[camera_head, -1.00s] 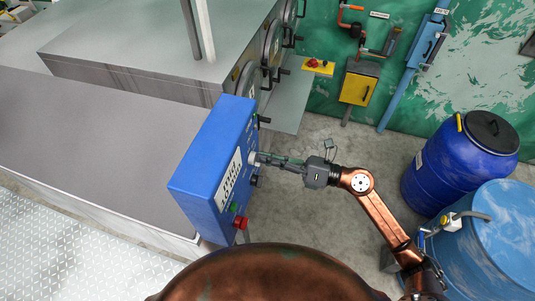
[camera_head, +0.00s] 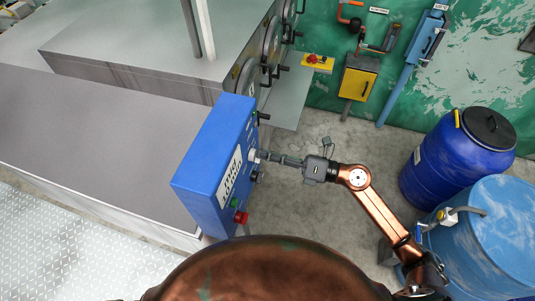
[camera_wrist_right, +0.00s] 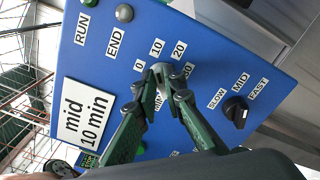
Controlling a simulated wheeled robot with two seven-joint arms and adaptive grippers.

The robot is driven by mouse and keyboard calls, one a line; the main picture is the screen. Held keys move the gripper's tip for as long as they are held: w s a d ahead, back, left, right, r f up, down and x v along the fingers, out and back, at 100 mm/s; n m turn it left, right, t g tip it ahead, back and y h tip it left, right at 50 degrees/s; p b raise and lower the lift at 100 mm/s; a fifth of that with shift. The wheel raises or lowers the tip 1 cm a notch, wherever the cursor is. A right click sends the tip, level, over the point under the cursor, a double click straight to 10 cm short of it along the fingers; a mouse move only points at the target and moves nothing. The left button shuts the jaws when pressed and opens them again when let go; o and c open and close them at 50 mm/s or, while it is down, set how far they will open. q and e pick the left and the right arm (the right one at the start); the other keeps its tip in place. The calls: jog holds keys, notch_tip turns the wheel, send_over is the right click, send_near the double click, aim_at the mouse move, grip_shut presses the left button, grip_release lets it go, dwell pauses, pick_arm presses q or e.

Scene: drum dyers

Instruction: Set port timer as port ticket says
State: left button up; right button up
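The port panel is a blue box (camera_head: 208,160); it fills much of the right wrist view (camera_wrist_right: 230,60). Its white ticket (camera_wrist_right: 84,112) reads "mid 10 min". The timer scale shows 0, 10, 20 and 30 (camera_wrist_right: 157,47). My right gripper (camera_head: 264,156) is at the panel's face. In the wrist view its fingertips (camera_wrist_right: 168,82) close together at the timer knob, just below the scale. They hide most of the knob, so its setting cannot be read. A black speed knob (camera_wrist_right: 236,109) has SLOW, MID and FAST labels. My left gripper is out of view.
RUN (camera_wrist_right: 82,28) and END (camera_wrist_right: 124,13) lamps sit on the panel. A red button (camera_head: 241,217) is at its near end. Grey machine housing (camera_head: 95,125) stands left. Blue drums (camera_head: 455,160) stand right. Floor between panel and drums is mostly clear.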

jog(key=o, duration=0.4)
jog(key=v, duration=1.2)
